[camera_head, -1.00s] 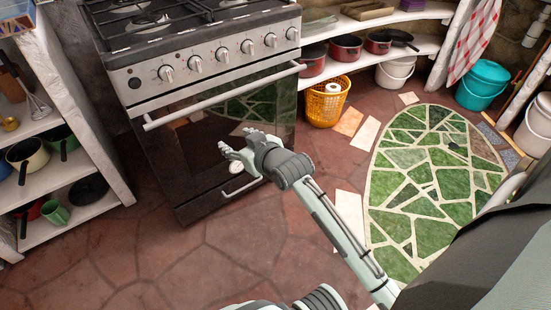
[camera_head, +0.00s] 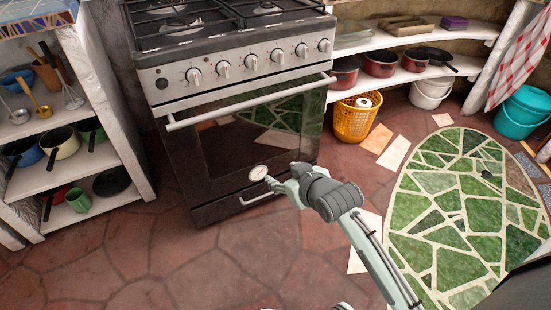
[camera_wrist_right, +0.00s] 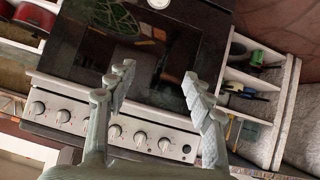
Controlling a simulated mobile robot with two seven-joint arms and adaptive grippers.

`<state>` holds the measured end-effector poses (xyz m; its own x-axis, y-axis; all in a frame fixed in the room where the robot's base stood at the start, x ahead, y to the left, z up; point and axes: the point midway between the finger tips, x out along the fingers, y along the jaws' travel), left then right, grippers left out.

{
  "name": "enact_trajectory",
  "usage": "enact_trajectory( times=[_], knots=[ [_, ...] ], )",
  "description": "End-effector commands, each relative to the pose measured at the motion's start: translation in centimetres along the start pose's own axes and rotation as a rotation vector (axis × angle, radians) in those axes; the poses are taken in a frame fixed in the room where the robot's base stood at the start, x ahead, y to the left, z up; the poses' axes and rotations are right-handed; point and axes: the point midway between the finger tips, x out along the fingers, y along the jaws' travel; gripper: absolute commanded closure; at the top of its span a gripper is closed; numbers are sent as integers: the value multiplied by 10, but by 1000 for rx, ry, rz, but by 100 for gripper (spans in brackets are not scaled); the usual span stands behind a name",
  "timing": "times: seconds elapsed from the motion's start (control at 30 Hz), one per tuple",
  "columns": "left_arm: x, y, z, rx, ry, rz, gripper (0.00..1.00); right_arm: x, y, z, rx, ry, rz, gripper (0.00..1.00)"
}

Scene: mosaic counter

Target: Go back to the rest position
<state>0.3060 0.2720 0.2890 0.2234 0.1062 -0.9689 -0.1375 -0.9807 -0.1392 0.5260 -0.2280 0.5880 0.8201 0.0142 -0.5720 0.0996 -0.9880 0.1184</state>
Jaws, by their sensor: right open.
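My right gripper (camera_head: 281,180) is in front of the lower right part of the oven door, above the tiled floor. In the right wrist view its two fingers (camera_wrist_right: 157,78) are spread apart with nothing between them. The oven (camera_head: 245,140) also shows beyond the fingers in the wrist view (camera_wrist_right: 165,85), upside down, with its row of knobs. The oven door is shut, and its handle (camera_head: 250,103) runs along the top. A small round white dial (camera_head: 258,172) shows low on the oven front, close to the fingers. My left gripper is not in view.
Shelves with pots and a green mug (camera_head: 78,199) stand at the left. An orange basket (camera_head: 355,120), pans and a white bucket (camera_head: 430,92) are at the back right. A green mosaic (camera_head: 440,195) lies in the floor at right. The floor (camera_head: 170,250) before the oven is clear.

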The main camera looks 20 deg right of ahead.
Motion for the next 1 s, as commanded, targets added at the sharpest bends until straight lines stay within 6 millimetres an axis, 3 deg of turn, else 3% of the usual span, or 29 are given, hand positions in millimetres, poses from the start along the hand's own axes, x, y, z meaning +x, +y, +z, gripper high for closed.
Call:
enact_trajectory(
  times=[0.17,0.27,0.37,0.5,0.6,0.7,0.8,1.0],
  knots=[
    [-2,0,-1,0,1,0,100,0,0,2,0,-6,0,48],
    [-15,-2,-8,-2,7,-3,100,-2,0,24,-3,-70,1,48],
    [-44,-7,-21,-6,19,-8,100,-10,0,73,-9,-209,3,48],
    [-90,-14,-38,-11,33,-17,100,-34,1,154,-22,-441,11,48],
    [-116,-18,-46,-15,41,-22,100,-54,2,200,-28,-573,18,48],
    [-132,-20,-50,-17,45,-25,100,-70,3,228,-34,-658,24,48],
    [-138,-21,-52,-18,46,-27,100,-76,4,239,-37,-693,27,48],
    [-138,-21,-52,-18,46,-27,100,-76,4,239,-37,-693,27,48]
  ],
)
